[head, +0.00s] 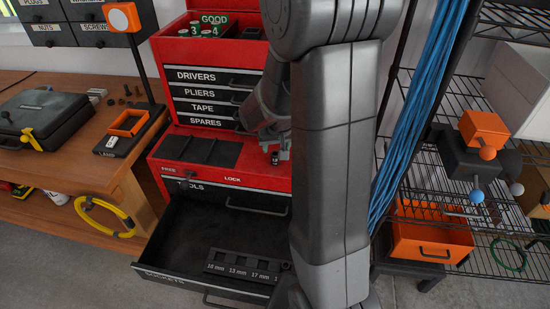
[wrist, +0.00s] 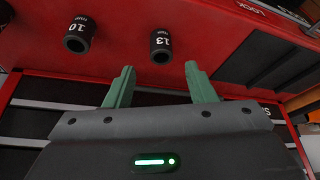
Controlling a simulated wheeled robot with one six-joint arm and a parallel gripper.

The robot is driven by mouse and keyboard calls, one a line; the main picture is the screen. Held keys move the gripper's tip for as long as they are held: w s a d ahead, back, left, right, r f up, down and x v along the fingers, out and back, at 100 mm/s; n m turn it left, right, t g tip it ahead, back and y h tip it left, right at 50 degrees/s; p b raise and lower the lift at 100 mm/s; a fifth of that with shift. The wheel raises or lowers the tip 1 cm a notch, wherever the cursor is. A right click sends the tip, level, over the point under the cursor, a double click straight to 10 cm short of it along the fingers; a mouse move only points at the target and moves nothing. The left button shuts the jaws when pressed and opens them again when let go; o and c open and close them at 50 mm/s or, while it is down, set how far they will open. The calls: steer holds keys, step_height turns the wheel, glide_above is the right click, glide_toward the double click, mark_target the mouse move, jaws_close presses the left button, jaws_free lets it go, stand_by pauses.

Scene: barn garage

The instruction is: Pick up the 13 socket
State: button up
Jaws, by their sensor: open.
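The 13 socket (wrist: 161,45), a short black cylinder with a white number, is on the red surface in the wrist view. The 10 socket (wrist: 78,36) is to its left. My gripper (wrist: 160,72) is open, with two green fingers. The 13 socket lies just beyond the fingertips, in line with the gap between them, and nothing is held. In the head view my gripper (head: 278,145) is over the red ledge of the tool chest, partly hidden by my arm. A small dark piece (head: 274,158) shows under it, its number unreadable.
A wooden workbench (head: 60,160) stands left. A wire shelf with an orange bin (head: 432,237) and blue cables (head: 415,110) are right.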

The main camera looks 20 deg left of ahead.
mark_target(275, 153)
steer(key=shift+s+p+x, duration=0.15)
steer(key=shift+x, duration=1.15)
steer(key=shift+s+p+x, duration=0.15)
steer(key=shift+x, duration=1.15)
jaws_close()
